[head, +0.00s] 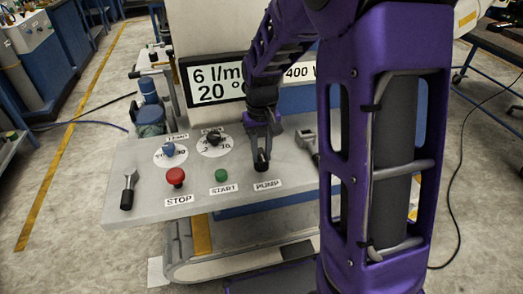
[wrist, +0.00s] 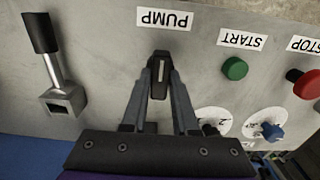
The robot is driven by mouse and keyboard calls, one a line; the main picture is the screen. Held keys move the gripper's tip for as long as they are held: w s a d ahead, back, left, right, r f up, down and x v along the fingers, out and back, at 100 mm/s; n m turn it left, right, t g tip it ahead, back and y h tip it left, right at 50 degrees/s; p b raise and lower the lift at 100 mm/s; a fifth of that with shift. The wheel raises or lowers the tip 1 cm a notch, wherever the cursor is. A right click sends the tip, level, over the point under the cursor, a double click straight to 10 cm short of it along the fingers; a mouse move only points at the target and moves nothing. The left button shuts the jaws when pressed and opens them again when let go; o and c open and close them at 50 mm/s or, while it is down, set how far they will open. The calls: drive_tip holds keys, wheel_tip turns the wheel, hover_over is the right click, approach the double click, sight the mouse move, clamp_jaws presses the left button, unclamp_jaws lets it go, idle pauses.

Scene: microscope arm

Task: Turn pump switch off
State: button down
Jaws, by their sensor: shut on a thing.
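The pump switch (head: 261,162) is a small black knob on the grey control panel, just above the "PUMP" label (head: 267,184). In the wrist view the pump switch (wrist: 159,76) shows a pale line on its face, and this line runs roughly along the picture's vertical. My gripper (head: 261,150) is over the pump switch from above, with its two fingers on either side of the knob. In the wrist view my gripper (wrist: 158,85) is closed on the switch, and the fingertips touch its sides.
The panel (head: 145,160) also bears a red STOP button (head: 175,176), a green START button (head: 221,175), a blue knob (head: 168,149), a black knob (head: 213,139) and a black-handled lever (head: 128,190) at left. Another lever (wrist: 52,62) stands beside the pump switch. A display (head: 215,82) rises behind.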

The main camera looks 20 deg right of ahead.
sight(262, 154)
idle(0.4)
drive_tip(key=c, duration=0.7)
unclamp_jaws()
wheel_tip(262, 154, up, 18)
drive_tip(key=shift+f+p, duration=0.25)
drive_tip(key=shift+p, duration=0.85)
